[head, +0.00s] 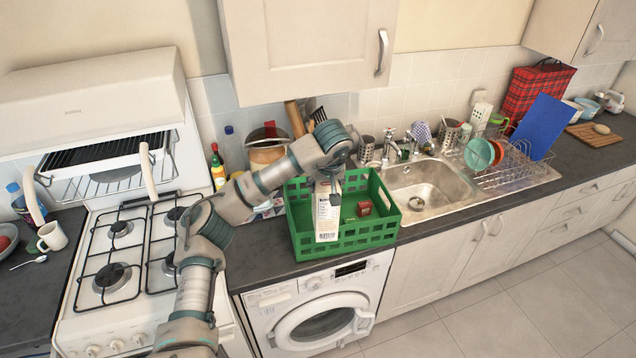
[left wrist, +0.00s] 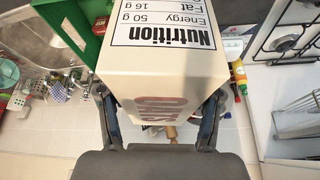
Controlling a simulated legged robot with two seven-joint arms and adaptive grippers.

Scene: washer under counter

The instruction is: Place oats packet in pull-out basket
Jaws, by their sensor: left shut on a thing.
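The oats packet (head: 326,214) is a white carton with printed panels. My left gripper (head: 328,184) is shut on its upper end and holds it upright. In the left wrist view the packet (left wrist: 160,65) fills the middle, between the two fingers (left wrist: 162,118). The green basket (head: 352,240) stands on the counter above the washing machine. In the head view the packet overlaps the basket's left part; I cannot tell whether it touches the basket floor. The basket also shows in the left wrist view (left wrist: 75,22). My right gripper is not in view.
A small dark red item (head: 364,208) sits in the basket. The sink (head: 430,186) is to the right, and the gas stove (head: 120,255) to the left. Bottles and utensils stand behind. A wall cupboard (head: 300,45) hangs above my left arm.

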